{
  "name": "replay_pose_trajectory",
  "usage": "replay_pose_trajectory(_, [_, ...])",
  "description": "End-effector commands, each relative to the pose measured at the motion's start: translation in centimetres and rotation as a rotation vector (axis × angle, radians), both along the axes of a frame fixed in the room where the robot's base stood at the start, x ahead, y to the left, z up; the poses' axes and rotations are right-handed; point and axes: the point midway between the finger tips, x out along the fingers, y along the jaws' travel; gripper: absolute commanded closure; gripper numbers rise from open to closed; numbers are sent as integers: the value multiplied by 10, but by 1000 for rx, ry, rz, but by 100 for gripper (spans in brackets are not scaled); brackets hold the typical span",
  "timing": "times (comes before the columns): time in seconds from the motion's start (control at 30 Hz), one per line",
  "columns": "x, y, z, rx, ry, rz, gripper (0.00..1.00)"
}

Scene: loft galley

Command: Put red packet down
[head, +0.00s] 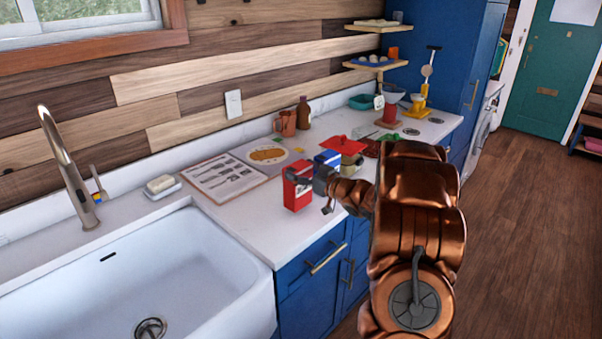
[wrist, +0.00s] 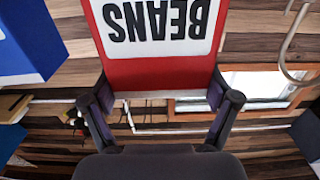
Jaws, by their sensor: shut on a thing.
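The red packet (head: 297,190) is upright at the counter's front part, left of my gripper (head: 316,181). In the wrist view the red packet (wrist: 158,73) shows a white label reading BEANS, upside down. My gripper's fingers (wrist: 160,90) are shut on its two sides. Its base looks at or very near the counter top (head: 245,222); I cannot tell whether it touches. A blue packet (head: 327,160) stands just behind, and a blue box face (wrist: 25,45) shows at the left of the wrist view.
The sink (head: 150,275) lies to the left. Bare counter lies left of the packet.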

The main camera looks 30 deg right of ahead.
Motion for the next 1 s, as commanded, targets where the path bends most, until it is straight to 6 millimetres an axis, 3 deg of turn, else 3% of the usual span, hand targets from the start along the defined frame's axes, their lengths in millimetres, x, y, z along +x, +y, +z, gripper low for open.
replay_pose_trajectory(0.2, [0,0,-15,2,1,0,80])
replay_pose_trajectory(0.63, [0,0,-20,0,1,0,80])
replay_pose_trajectory(0.67, [0,0,-20,0,1,0,11])
replay_pose_trajectory(0.77, [0,0,-19,0,1,0,1])
replay_pose_trajectory(1.0, [0,0,-19,0,0,0,0])
